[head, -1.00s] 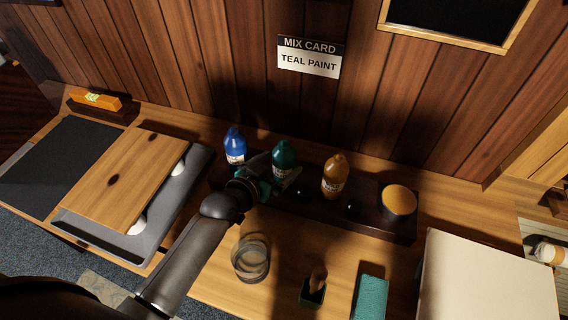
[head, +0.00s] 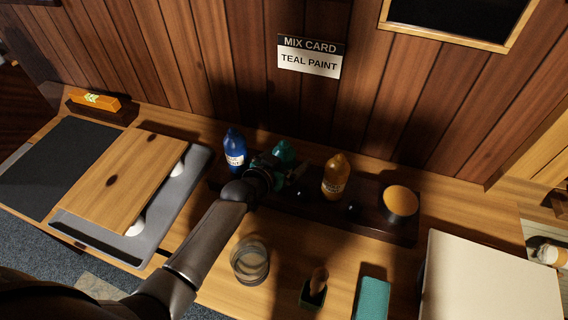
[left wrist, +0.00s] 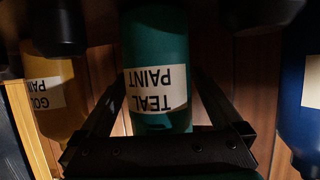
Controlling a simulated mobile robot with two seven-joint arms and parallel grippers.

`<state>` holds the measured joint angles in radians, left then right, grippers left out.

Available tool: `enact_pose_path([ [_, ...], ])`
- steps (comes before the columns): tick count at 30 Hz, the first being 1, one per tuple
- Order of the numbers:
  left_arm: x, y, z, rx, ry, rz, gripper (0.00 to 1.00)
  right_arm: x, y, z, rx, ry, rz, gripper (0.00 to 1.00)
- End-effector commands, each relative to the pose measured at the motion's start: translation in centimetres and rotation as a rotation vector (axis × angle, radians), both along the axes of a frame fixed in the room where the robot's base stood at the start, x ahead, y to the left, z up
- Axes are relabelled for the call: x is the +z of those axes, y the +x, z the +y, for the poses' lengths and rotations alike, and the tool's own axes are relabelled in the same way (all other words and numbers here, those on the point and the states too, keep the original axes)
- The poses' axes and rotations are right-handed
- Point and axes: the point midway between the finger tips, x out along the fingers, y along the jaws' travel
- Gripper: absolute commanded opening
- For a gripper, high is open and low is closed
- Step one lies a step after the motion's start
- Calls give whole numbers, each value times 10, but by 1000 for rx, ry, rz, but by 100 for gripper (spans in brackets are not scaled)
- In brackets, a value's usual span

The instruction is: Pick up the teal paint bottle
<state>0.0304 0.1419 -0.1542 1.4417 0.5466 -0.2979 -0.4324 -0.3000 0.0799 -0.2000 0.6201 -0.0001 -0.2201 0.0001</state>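The teal paint bottle (head: 285,151) stands on the dark rack between the blue bottle and the gold bottle. My left gripper (head: 275,172) is in front of it and hides its lower part in the head view. In the left wrist view, the teal bottle (left wrist: 156,50) appears upside down with its "TEAL PAINT" label towards me. The open fingers of my left gripper (left wrist: 158,85) reach along both sides of it, with narrow gaps that look unclosed. My right gripper is in neither view.
The blue bottle (head: 234,150) stands close on the left, the gold bottle (head: 335,177) on the right. A glass jar (head: 250,262) and a teal block (head: 372,298) are in front.

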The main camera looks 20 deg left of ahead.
Motion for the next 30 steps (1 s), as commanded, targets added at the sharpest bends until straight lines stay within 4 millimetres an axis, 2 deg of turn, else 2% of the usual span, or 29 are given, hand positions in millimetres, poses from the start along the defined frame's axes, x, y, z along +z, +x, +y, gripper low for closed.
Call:
enact_pose_path([
  [2, 0, 0, 0, 0, 0, 0, 92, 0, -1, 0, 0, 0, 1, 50],
  [26, 0, -1, 0, 0, 1, 1, 2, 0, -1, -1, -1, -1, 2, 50],
  [30, 1, 0, 1, 1, 1, -2, 0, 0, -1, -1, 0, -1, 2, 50],
])
